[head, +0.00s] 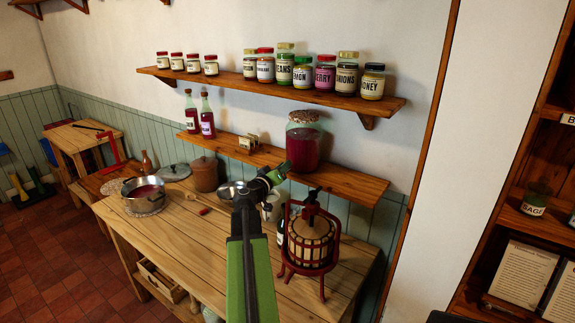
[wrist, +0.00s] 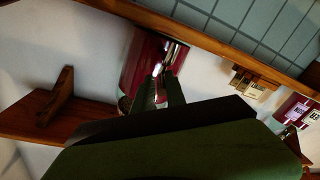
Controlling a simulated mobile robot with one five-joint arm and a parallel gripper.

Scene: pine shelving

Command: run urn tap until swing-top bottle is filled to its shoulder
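The urn, a big glass jar of dark red liquid (head: 303,145), stands on the lower wall shelf. In the wrist view, which is turned nearly upside down, the urn (wrist: 146,62) shows with a shiny metal tap (wrist: 168,58) on its front. My gripper (wrist: 160,78) is at this tap, its two fingers slightly apart with shiny metal between or just behind their tips. I cannot tell if they touch it. In the head view my gripper (head: 284,170) is just below and left of the urn.
A red-framed fruit press (head: 310,240) stands on the table (head: 180,245) right of my arm. A pot of red liquid (head: 144,195) and a brown crock (head: 204,174) are at the left. Two red bottles (head: 207,118) stand on the lower shelf (head: 345,183). Labelled jars line the upper shelf (head: 230,82).

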